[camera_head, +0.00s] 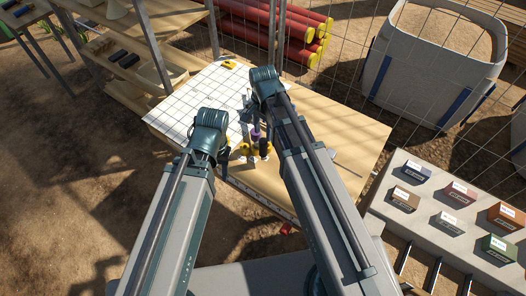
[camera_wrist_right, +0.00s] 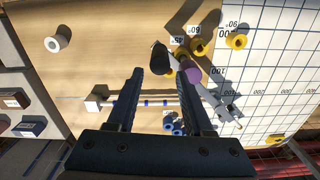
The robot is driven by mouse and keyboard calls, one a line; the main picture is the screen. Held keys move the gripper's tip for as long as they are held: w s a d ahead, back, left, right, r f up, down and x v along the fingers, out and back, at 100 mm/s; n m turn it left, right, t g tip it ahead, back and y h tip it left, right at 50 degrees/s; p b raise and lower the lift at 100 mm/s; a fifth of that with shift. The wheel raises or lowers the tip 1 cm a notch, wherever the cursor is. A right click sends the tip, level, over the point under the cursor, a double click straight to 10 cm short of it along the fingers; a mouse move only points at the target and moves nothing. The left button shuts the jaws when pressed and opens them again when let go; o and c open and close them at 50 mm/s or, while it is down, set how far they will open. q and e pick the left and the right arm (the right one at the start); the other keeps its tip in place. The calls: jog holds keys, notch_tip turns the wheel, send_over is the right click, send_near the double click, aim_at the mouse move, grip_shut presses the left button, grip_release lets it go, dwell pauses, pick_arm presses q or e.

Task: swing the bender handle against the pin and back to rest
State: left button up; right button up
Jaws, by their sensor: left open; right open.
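In the right wrist view, the bender is a grey metal bar (camera_wrist_right: 212,98) with a purple collar (camera_wrist_right: 193,75) and a black knob (camera_wrist_right: 159,57), which looks like the handle's grip. Yellow pins (camera_wrist_right: 198,47) stand beside it with angle labels; another yellow pin (camera_wrist_right: 236,41) is by the 90 label. My right gripper (camera_wrist_right: 160,73) is open, its fingertips near the black knob, with no contact visible. In the head view my right gripper (camera_head: 253,122) hangs over the bench and hides much of the bender. My left gripper (camera_head: 205,163) is open and empty at the bench's left.
A white spool (camera_wrist_right: 58,39) and blue rings (camera_wrist_right: 174,126) are nearby. The bench's right part (camera_head: 345,140) is mostly clear. Colored blocks (camera_head: 453,192) sit at right.

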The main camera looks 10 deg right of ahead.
aim_at(263, 148)
notch_tip(263, 148, down, 10)
jog(key=b, duration=0.9)
grip_shut()
dwell(0.9)
